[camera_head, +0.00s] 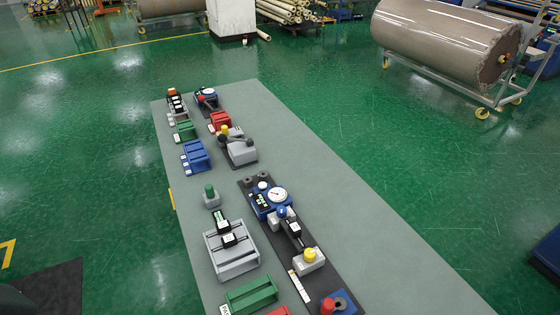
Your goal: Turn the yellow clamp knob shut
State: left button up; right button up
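A yellow knob (310,254) sits on top of a pale block near the front of the long grey bench, on a dark base strip. A second, smaller yellow knob (224,129) shows farther back, beside a grey block (242,153). I cannot tell from this view which one is the clamp knob, or how far either is turned. Neither of my grippers is in view.
The grey bench (345,215) is bare along its right side. Beside the near knob are a blue gauge unit (262,206), a grey tray (236,267), a green tray (252,293) and a red knob (327,306). A large wrapped roll (440,42) rests on a wheeled cart behind.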

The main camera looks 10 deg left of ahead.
aim_at(310, 254)
jog(key=j+z, duration=0.2)
jog(key=j, duration=0.25)
jog(key=i+j, duration=0.3)
jog(key=j, duration=0.2)
jog(key=i+j+u, duration=0.15)
jog(key=i+j, duration=0.2)
jog(key=j, duration=0.1)
